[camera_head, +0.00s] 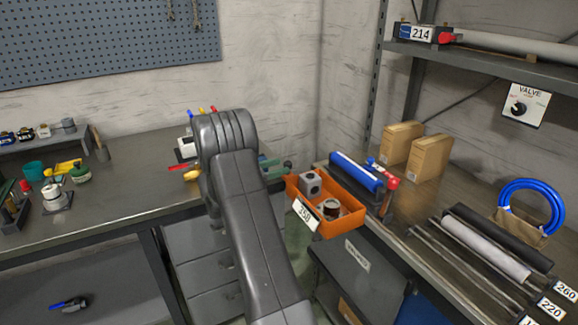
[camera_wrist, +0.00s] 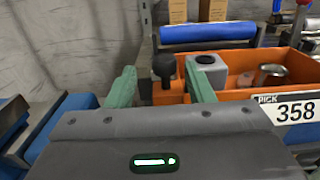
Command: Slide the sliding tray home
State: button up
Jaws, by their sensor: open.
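The orange tray (camera_head: 345,222) sticks out past the front edge of the right-hand bench. It holds a grey block with a hole (camera_head: 311,184) and a round metal part (camera_head: 330,208). In the wrist view the tray (camera_wrist: 240,62) carries a label reading 358. My gripper (camera_wrist: 160,68) has its two green fingers apart. A black knob (camera_wrist: 164,62) shows between them at the tray's left end, with gaps to both fingers. Whether the fingers reach around the knob in depth is unclear. In the head view my gripper (camera_head: 275,170) is at the tray's left end, partly hidden by my arm.
A blue roller (camera_head: 356,170) lies behind the tray on the bench. Cardboard boxes (camera_head: 429,157), a blue hose coil (camera_head: 531,207) and a pale roll (camera_head: 487,247) are farther right. A dark cabinet (camera_head: 355,270) stands below the tray. The left bench (camera_head: 120,190) holds small tools.

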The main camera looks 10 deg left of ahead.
jog(key=v, duration=0.8)
jog(key=shift+w+d, duration=0.1)
jog(key=shift+d, duration=0.1)
jog(key=x, duration=1.3)
jog(key=shift+d+p, duration=0.4)
